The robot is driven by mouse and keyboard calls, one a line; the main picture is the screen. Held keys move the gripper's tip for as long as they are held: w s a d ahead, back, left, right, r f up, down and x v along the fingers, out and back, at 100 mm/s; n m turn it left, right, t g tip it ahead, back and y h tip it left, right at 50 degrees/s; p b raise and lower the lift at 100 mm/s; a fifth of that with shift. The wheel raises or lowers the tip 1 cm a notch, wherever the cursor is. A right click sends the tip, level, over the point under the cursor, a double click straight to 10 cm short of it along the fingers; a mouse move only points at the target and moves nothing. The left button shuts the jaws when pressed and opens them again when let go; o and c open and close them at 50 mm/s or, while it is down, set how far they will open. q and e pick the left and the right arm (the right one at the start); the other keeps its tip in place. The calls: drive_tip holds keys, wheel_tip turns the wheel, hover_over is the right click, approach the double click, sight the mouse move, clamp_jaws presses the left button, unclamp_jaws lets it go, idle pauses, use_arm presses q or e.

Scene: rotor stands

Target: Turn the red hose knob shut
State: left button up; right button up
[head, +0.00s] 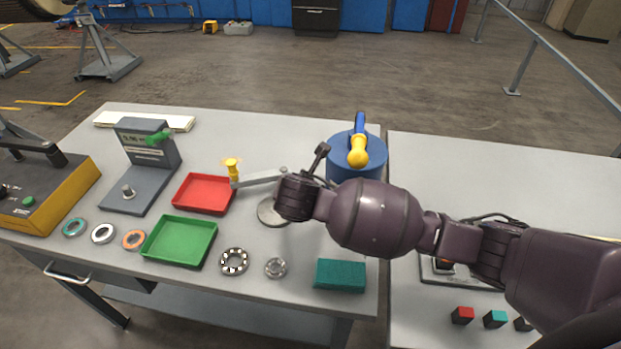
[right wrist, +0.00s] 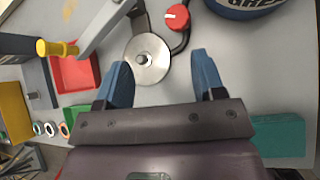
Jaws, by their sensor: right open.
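The red hose knob (right wrist: 177,17) shows at the top of the right wrist view, round with a pale mark on its face. A dark hose or pipe (right wrist: 187,38) runs beside it. In the head view the knob is hidden, apparently behind my right arm. My right gripper (right wrist: 160,66) is open, its two blue fingers apart, with nothing held between them. The knob lies beyond the fingertips, apart from them. My left gripper is not in view.
A round metal plate (right wrist: 148,60) lies near the fingertips. A grey lever with a yellow handle (head: 232,170) stands left, by a red tray (head: 205,208). A blue grease drum (head: 340,172) stands behind my arm. A green tray (head: 206,263), rings and a teal block (head: 341,275) lie in front.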

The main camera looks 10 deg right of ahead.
drive_tip(key=shift+w+d+f+n+h, duration=0.15)
drive_tip(key=shift+w+d+f+n, duration=0.35)
drive_tip(key=shift+w+f, duration=0.7)
drive_tip(key=shift+w+d+f+n+h, duration=0.25)
drive_tip(key=shift+w+d+f, duration=0.45)
drive_tip(key=shift+w+f, duration=0.55)
drive_tip(key=shift+w+d+f+n+h, duration=0.1)
drive_tip(key=shift+w+d+f+n, duration=0.45)
drive_tip(key=shift+w+f, duration=0.65)
drive_tip(key=shift+s+f, duration=0.25)
drive_tip(key=shift+s, duration=0.05)
drive_tip(key=c, duration=0.9)
